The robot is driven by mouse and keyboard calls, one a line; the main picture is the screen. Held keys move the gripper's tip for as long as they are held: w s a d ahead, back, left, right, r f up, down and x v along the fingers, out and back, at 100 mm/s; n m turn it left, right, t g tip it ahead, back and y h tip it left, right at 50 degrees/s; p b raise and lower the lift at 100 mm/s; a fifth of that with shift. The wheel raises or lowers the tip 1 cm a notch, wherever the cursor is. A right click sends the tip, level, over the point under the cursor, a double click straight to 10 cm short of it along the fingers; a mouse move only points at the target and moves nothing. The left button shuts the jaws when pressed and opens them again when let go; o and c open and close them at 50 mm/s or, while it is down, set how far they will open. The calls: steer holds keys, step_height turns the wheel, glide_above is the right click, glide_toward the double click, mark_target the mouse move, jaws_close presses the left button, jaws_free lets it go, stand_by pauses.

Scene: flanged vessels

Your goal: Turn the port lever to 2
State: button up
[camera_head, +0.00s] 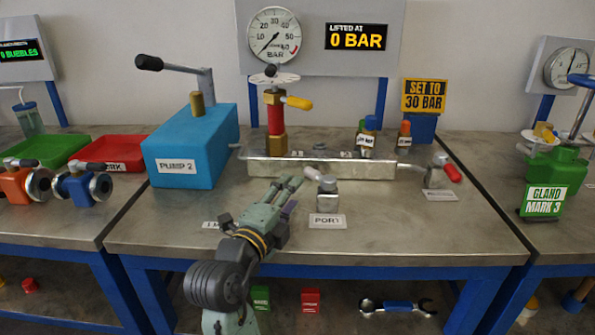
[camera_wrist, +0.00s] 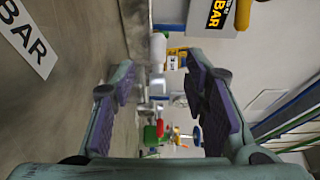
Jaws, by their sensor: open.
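The port lever (camera_head: 312,173) is a short handle on a small silver valve block (camera_head: 328,195), on the bench behind the white PORT label (camera_head: 328,221). My gripper (camera_head: 290,185) is just left of the block in the head view, low over the bench, with its fingers pointing away. It appears apart from the lever. In the wrist view its two purple-padded fingers (camera_wrist: 160,80) are spread, and I see nothing held between them. I cannot surely pick out the lever in the wrist view. The lever's number marks are not readable.
A metal manifold (camera_head: 320,168) runs behind the block, with a red and brass valve column (camera_head: 276,122) on it. The blue pump (camera_head: 190,150) stands to the left. A red-ended handle (camera_head: 452,173) is at the right. The front right of the bench (camera_head: 420,235) is clear.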

mark_target(309, 176)
steer(key=shift+w+d+f, duration=0.1)
steer(key=shift+w+d, duration=0.15)
steer(key=shift+d, duration=0.15)
steer(key=p+x, duration=0.3)
steer(key=x, duration=0.7)
jaws_close()
stand_by(0.4)
